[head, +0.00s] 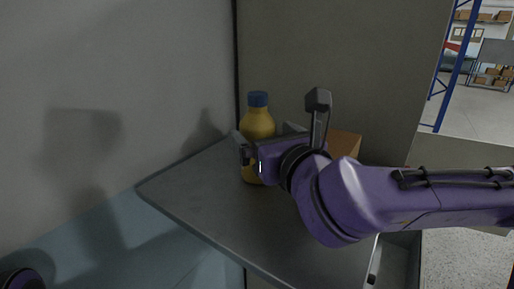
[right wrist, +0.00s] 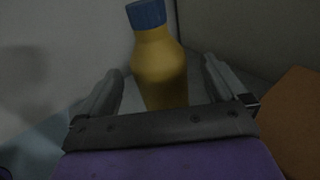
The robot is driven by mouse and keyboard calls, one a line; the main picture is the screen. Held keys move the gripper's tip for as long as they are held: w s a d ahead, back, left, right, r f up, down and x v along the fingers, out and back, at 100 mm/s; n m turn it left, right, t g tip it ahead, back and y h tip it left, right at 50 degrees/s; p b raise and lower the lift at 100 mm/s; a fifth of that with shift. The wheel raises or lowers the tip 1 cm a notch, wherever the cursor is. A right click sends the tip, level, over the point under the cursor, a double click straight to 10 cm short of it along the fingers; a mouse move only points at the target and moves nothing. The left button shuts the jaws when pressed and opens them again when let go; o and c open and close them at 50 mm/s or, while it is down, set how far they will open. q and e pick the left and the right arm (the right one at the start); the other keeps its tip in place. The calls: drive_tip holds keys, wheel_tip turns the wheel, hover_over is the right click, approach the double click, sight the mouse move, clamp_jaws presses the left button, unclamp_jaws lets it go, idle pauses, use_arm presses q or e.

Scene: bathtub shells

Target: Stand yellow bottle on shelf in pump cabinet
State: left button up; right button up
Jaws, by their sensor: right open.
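The yellow bottle (head: 257,124) with a blue cap stands upright on the grey shelf (head: 190,195), near the cabinet's back corner. My right gripper (head: 268,135) is at the bottle, its fingers reaching toward it from the right. In the right wrist view the bottle (right wrist: 160,72) shows between the two open fingers (right wrist: 165,85), with a gap visible on each side. The bottle's lower part is partly hidden by the gripper. In the head view only a dark piece of what may be my left arm shows at the bottom left corner; the left gripper is not visible.
An orange-brown box (head: 344,144) stands on the shelf behind my right wrist; it also shows in the right wrist view (right wrist: 292,125). Cabinet walls (head: 340,60) rise behind and at the left. The shelf's front left part is clear.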

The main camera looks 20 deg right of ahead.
drive_tip(key=w, duration=0.1)
drive_tip(key=w+p, duration=0.1)
drive_tip(key=w, duration=0.1)
drive_tip(key=w+p, duration=0.1)
drive_tip(key=w, duration=0.1)
drive_tip(key=shift+w+a, duration=0.15)
drive_tip(key=shift+a, duration=0.1)
drive_tip(key=shift+w+f, duration=0.15)
drive_tip(key=shift+s, duration=0.2)
drive_tip(key=c, duration=1.8)
drive_tip(key=shift+o, duration=0.2)
drive_tip(key=shift+w, duration=0.1)
drive_tip(key=shift+r, duration=0.2)
